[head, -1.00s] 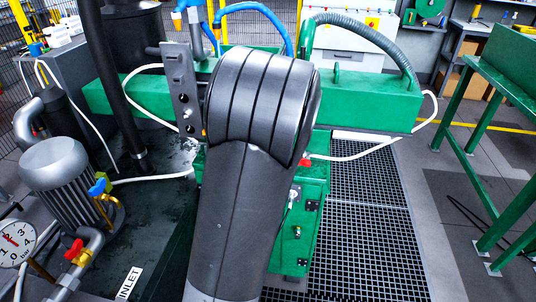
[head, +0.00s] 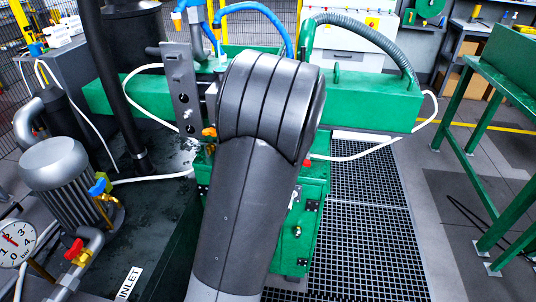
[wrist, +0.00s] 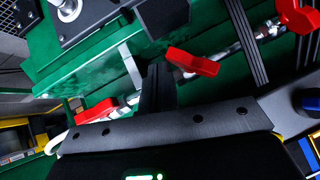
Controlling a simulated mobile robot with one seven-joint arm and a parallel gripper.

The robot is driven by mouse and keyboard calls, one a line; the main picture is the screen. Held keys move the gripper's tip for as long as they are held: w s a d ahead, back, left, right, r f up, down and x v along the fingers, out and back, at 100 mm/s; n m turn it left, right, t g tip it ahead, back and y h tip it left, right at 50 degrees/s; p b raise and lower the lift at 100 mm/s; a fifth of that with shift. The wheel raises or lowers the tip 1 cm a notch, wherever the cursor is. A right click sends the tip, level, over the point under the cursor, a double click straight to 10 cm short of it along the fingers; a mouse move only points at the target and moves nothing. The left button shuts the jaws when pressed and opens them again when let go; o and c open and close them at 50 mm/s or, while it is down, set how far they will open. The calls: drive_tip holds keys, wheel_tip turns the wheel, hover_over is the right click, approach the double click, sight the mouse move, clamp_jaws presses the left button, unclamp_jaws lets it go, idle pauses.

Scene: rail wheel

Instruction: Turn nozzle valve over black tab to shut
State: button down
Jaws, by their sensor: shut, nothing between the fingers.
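In the wrist view, a valve with a red lever handle (wrist: 193,62) sits on a metal pipe fitting near the middle. My gripper (wrist: 158,72) is shut and empty; its dark fingers are just left of this handle's end. I cannot tell whether they touch it. A second red handle (wrist: 297,16) is at the upper right, and a third red handle (wrist: 95,111) is at the lower left. A black block (wrist: 163,14) is at the top; I cannot tell whether it is the black tab. In the head view my arm hides the gripper.
A green tank wall (wrist: 80,60) runs behind the fittings. In the head view, a green beam (head: 370,98) crosses behind my arm. A motor (head: 58,175) and a pipe with a red valve (head: 73,250) are at left. Floor grating (head: 365,240) lies clear to the right.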

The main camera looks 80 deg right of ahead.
drive_tip(key=shift+f+m+t, duration=0.4)
drive_tip(key=shift+f+t, duration=0.2)
drive_tip(key=shift+f+m+t, duration=0.3)
drive_tip(key=shift+t, duration=0.3)
drive_tip(key=shift+w, duration=0.1)
idle(1.0)
drive_tip(key=s+a+r, duration=0.5)
drive_tip(key=s+a, duration=0.2)
drive_tip(key=s, duration=0.2)
drive_tip(key=shift+s, duration=0.4)
idle(0.4)
